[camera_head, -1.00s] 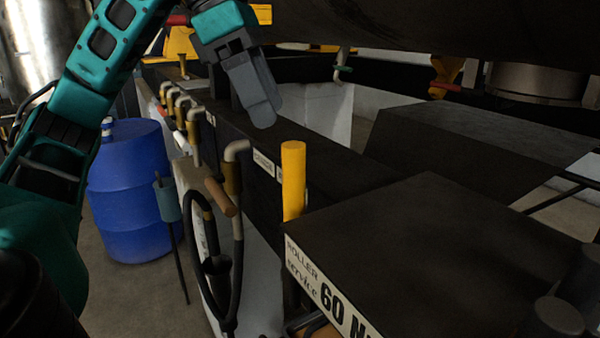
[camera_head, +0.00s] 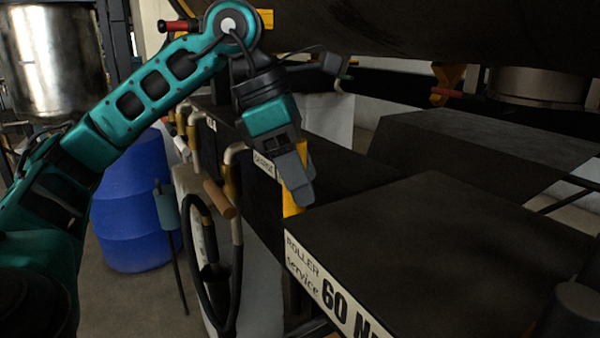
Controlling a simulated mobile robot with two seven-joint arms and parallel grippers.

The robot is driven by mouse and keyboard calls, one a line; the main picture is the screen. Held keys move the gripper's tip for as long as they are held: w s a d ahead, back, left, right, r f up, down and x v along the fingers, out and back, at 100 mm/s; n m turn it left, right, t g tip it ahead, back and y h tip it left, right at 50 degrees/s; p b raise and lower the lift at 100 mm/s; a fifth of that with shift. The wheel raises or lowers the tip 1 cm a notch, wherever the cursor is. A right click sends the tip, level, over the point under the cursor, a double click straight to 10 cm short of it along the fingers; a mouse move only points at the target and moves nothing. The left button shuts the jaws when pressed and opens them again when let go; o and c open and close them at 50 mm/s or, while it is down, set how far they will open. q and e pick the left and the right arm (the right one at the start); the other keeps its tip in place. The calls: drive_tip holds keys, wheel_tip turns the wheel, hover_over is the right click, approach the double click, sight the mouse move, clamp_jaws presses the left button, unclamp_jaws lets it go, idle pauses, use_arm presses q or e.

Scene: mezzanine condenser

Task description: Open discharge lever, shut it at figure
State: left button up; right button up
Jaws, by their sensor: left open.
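My left gripper (camera_head: 298,190) points downward with open jaws, in front of the yellow post (camera_head: 291,208), whose upper part it mostly hides. I cannot tell whether they touch. A white label (camera_head: 264,163), partly hidden and ending in what looks like "CHARGE", is on the dark ledge just left of the gripper. Below and left of it, a bent pipe tap (camera_head: 231,170) carries a tilted brown handle (camera_head: 219,199). I cannot tell for certain which of these is the discharge lever. No readable figure display shows. My right gripper is not in view.
A dark box (camera_head: 440,240) marked "ROLLER service 60 N" fills the front right. A black hose (camera_head: 190,245) loops below the taps. A blue barrel (camera_head: 135,215) stands on the floor at left. A large dark drum (camera_head: 420,35) hangs low above.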

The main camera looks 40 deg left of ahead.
use_arm(q)
drive_tip(key=shift+c, duration=0.4)
clamp_jaws()
